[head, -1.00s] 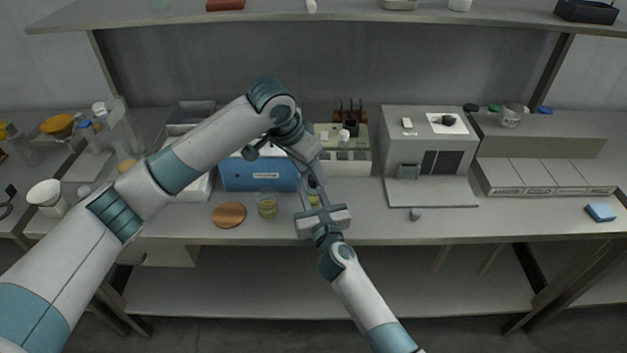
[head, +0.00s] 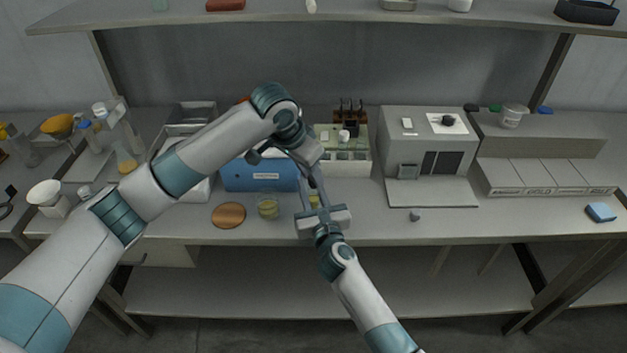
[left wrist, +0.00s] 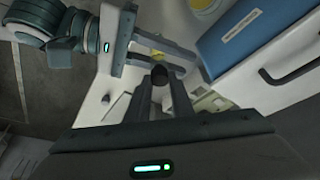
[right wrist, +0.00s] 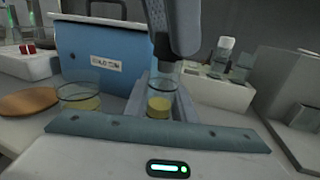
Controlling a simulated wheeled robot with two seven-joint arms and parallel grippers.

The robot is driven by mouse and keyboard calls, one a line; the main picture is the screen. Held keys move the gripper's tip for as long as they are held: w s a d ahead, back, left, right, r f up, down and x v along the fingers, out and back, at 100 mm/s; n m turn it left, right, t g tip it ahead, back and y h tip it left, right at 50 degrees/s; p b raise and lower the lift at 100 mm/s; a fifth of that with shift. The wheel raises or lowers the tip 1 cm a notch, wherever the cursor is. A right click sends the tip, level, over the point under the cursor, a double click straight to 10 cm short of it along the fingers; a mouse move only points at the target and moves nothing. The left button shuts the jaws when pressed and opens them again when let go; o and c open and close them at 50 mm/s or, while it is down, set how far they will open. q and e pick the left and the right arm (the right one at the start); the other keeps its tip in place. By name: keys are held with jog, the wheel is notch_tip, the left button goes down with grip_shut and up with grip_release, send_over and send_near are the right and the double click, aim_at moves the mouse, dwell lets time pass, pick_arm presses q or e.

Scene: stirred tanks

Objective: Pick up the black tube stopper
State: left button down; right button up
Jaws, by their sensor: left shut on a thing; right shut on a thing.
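A black stopper (left wrist: 160,74) is between the fingertips of my left gripper (left wrist: 165,80), which is shut on it. In the right wrist view the dark stopper (right wrist: 163,46) is directly over the mouth of a clear glass tube (right wrist: 159,104) holding yellow liquid. I cannot tell whether the stopper touches the tube's rim. My right gripper (right wrist: 160,98) is shut on the tube and holds it upright. In the head view my left gripper (head: 311,172) comes down from above, just over my right gripper (head: 312,200). The arms partly hide the tube there.
A blue box (head: 255,177) stands behind and left of the grippers. A glass beaker with yellow liquid (head: 268,207) and a round wooden disc (head: 229,215) are left of the tube. A pale rack (head: 350,165) and a grey machine (head: 425,150) stand to the right.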

pick_arm(q)
notch_tip(320, 180, up, 10)
dwell(0.8)
dwell(0.4)
jog(key=shift+r, duration=2.5)
pick_arm(e)
jog(key=o, duration=1.1)
jog(key=shift+o, duration=0.2)
jog(key=v, duration=1.2)
